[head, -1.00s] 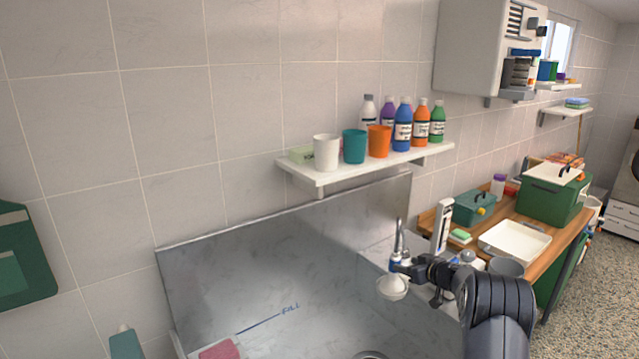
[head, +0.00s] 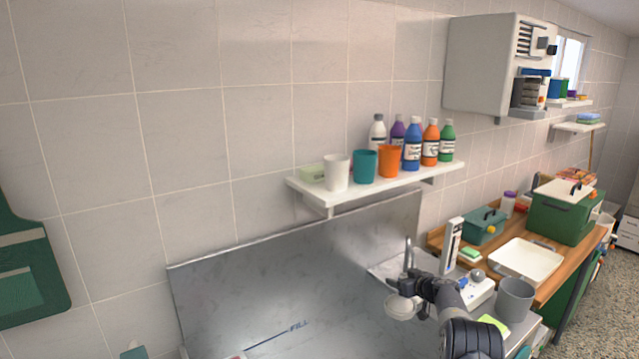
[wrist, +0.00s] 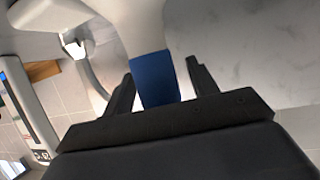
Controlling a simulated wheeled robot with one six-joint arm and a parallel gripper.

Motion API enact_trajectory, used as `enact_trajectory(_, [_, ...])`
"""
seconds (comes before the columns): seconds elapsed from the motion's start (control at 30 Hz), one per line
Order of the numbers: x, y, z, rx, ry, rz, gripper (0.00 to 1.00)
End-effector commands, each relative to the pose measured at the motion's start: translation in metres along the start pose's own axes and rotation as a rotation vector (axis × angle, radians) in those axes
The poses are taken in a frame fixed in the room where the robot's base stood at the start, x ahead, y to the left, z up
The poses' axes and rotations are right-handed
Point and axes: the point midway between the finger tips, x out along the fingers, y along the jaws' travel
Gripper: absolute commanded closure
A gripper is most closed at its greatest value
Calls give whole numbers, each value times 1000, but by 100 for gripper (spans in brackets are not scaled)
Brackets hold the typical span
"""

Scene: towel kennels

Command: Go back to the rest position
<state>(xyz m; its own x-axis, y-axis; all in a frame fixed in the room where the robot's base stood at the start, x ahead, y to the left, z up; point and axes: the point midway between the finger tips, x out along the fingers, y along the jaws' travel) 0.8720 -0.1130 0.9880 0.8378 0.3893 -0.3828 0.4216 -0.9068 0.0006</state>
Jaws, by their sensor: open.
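My gripper (head: 412,284) is near the right end of the steel tub, beside the metal tap (head: 407,252). A white round sprayer-like head (head: 400,308) shows just below and left of it. In the wrist view my gripper (wrist: 158,72) has its two dark fingers spread apart. A blue band (wrist: 155,82) on a white body shows between them, with a gap on each side. I cannot tell how far beyond the fingertips it is. My arm is stretched forward from the lower right.
The tub's steel back panel (head: 300,270) runs along the tiled wall. A shelf (head: 330,203) above holds cups and several bottles. A grey cup (head: 514,299) stands nearer.

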Motion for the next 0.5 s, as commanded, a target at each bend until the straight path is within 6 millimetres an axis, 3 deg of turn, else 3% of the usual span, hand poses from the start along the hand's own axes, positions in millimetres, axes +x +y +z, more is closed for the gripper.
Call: enact_trajectory(0.5, [-5,0,0,0,0,-1,44])
